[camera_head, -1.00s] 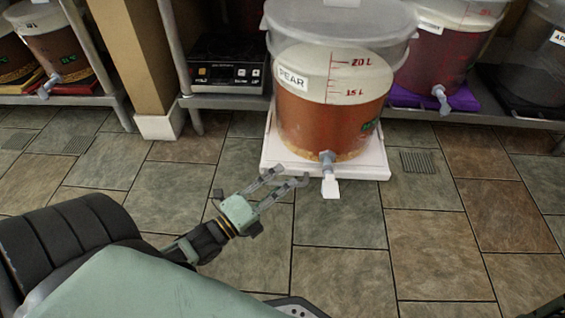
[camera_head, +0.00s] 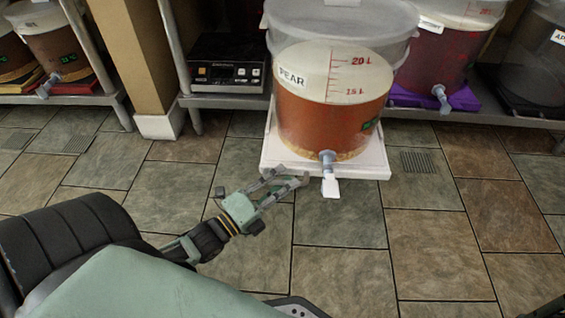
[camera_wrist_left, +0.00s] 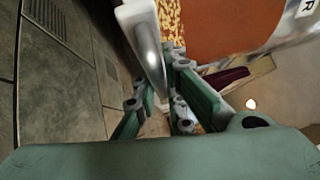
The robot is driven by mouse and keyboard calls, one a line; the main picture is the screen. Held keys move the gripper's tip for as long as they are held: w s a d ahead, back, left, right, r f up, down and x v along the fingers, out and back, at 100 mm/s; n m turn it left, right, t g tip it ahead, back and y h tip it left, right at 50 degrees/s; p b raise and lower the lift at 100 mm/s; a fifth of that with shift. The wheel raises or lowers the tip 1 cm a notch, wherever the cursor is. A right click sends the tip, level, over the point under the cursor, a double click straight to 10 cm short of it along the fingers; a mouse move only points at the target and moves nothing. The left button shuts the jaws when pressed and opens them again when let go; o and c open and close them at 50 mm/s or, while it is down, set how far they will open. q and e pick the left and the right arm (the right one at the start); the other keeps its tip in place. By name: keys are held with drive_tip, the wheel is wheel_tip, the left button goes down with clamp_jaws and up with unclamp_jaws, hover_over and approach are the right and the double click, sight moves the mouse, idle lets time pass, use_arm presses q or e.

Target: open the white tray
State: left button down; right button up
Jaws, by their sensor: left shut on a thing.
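The white tray (camera_head: 375,172) sticks out from the shelf in the head view, under a clear bucket of brown liquid labelled PEAR (camera_head: 330,115). The bucket stands upright on it. My left gripper (camera_head: 288,181) is at the tray's front left edge, shut on the tray.
A black scale (camera_head: 228,77) sits on the shelf left of the bucket. A red-filled bucket (camera_head: 440,65) on a purple tray (camera_head: 465,98) stands to the right. A tan post (camera_head: 140,60) rises at the left. The tiled floor in front is clear.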

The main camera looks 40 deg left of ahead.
use_arm(q)
drive_tip(key=w+a, duration=0.2)
drive_tip(key=w, duration=0.1)
drive_tip(key=shift+w+a+f, duration=0.1)
drive_tip(key=shift+w+f, duration=0.05)
drive_tip(key=shift+w, duration=0.25)
drive_tip(key=shift+s, duration=0.1)
drive_tip(key=c, duration=1.8)
unclamp_jaws()
drive_tip(key=shift+s, duration=0.1)
drive_tip(key=v, duration=1.1)
drive_tip(key=shift+s, duration=0.4)
